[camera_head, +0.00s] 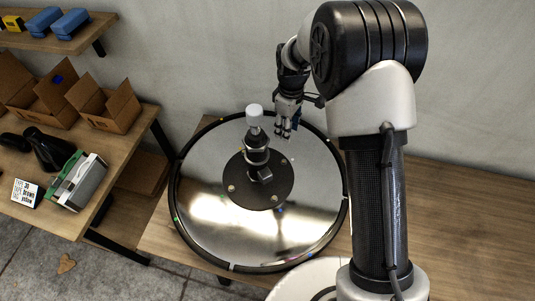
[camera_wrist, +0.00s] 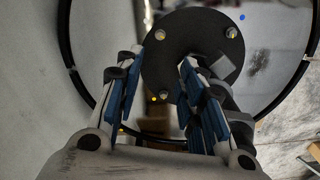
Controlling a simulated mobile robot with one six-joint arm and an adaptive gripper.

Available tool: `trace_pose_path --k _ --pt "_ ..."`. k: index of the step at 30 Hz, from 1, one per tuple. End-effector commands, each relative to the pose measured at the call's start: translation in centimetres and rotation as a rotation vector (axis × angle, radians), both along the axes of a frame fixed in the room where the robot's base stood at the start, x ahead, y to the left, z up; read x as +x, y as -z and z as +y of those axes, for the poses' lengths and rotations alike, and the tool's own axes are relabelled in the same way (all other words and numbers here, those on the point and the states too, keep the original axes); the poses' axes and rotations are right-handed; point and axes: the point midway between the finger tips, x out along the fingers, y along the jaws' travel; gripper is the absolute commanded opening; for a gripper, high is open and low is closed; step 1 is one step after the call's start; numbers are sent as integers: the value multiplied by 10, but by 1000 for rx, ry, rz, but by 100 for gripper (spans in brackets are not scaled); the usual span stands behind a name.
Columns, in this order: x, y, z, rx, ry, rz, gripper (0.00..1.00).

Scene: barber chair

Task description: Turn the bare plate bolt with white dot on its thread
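A black round plate (camera_head: 258,180) sits at the centre of a large shiny disc (camera_head: 210,215) on the table. In the wrist view the plate (camera_wrist: 190,60) shows small bolts: one at the upper left (camera_wrist: 160,35), one at the upper right (camera_wrist: 231,33) and one at the lower left (camera_wrist: 163,94). I cannot make out a white dot on any thread. A dark upright post with a white cap (camera_head: 254,115) rises from the plate. My gripper (camera_head: 284,131) is above the disc's far right part, apart from the bolts. In the wrist view its fingers (camera_wrist: 161,58) are spread and empty.
The post stands close to my gripper's left in the head view. A wooden table (camera_head: 470,215) is clear at the right. A left bench holds cardboard boxes (camera_head: 105,105) and a green-and-white case (camera_head: 82,182). A wall shelf (camera_head: 55,40) holds blue items.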

Motion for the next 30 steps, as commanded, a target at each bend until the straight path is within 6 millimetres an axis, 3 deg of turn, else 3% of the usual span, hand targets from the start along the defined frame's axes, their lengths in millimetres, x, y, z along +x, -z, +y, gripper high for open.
trace_pose_path --k 4,8,24,30 --pt "-1 4 -6 0 -46 2 36" --pt "-1 22 -6 0 -47 4 36" --pt "-1 137 -5 0 -46 2 36" --pt "0 164 -5 0 -45 1 36"
